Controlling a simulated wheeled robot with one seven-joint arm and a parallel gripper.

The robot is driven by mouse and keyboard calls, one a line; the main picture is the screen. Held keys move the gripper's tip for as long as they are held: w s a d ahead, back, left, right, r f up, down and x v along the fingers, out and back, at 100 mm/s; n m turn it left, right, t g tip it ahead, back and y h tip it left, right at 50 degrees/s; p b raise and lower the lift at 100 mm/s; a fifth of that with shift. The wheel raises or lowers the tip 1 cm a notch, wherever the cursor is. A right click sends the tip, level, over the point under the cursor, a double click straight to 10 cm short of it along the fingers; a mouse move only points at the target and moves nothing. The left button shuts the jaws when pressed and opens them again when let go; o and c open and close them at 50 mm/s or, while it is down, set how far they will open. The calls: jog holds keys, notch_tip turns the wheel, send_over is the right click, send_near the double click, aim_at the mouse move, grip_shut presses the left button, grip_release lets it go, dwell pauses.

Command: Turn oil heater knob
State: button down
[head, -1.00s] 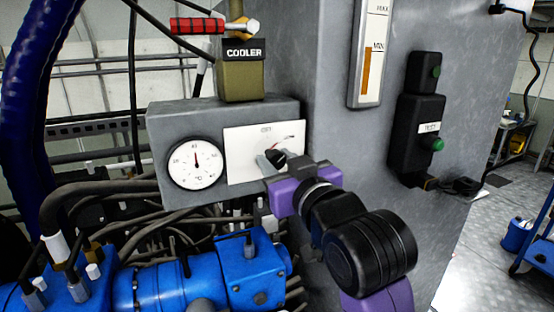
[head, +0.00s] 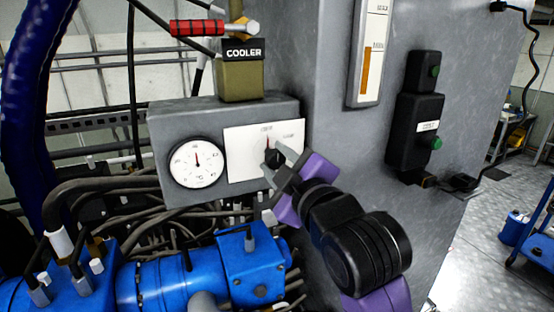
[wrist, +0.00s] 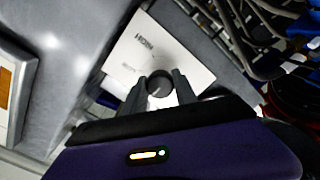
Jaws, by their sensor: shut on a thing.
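The oil heater knob (head: 273,157) is a small black knob on a white panel (head: 240,160) on the front of a grey box. A red mark on the panel shows just above it. My gripper (head: 275,155) is at the knob, with its grey fingers on either side and my purple and black wrist below right. In the wrist view the round black knob (wrist: 159,84) sits between the two fingertips (wrist: 159,88). The fingers hide part of the knob and the panel's lower right.
A round temperature gauge (head: 196,163) is left of the panel. The cooler valve (head: 242,70) with a red handle (head: 198,28) stands above the box. A level gauge (head: 371,55) and black switch box (head: 416,130) are on the wall right. Hoses and a blue pump (head: 190,280) lie below.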

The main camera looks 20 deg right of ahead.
aim_at(277, 160)
jog(key=shift+n, duration=0.5)
jog(key=c, duration=1)
grip_release()
jog(key=shift+o, duration=0.2)
jog(key=s, duration=0.5)
jog(key=shift+s+r, duration=0.15)
jog(key=shift+s, duration=0.15)
jog(key=shift+s+p, duration=1.1)
jog(key=shift+p, duration=1.15)
jog(key=shift+f, duration=0.2)
